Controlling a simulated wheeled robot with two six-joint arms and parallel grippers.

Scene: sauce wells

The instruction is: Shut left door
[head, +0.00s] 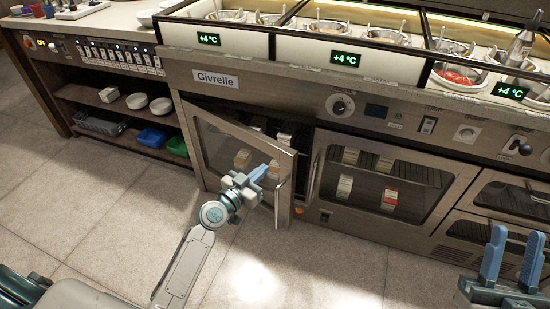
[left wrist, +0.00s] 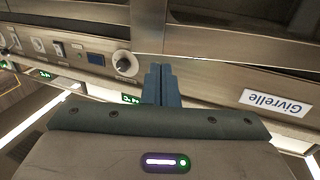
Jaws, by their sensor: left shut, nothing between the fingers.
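The left door (head: 207,150) of the steel refrigerated cabinet has a glass pane in a metal frame. It stands ajar, swung outward on its left side, with a dark gap above it and at its right edge. Its upright bar handle (head: 281,201) is near the free right edge. My left gripper (head: 268,171) is in front of the door's pane, left of the handle. Its blue fingers are together and empty, also in the left wrist view (left wrist: 161,82). I cannot tell whether they touch the door. My right gripper (head: 512,255) is open and empty at the lower right.
The right door (head: 413,210) is closed beside it, with cartons behind its glass. Drawers (head: 508,199) are further right. The counter above holds sauce wells and a control knob (head: 340,106). Open shelves (head: 118,108) with bowls stand at left. The floor (head: 95,195) in front is clear.

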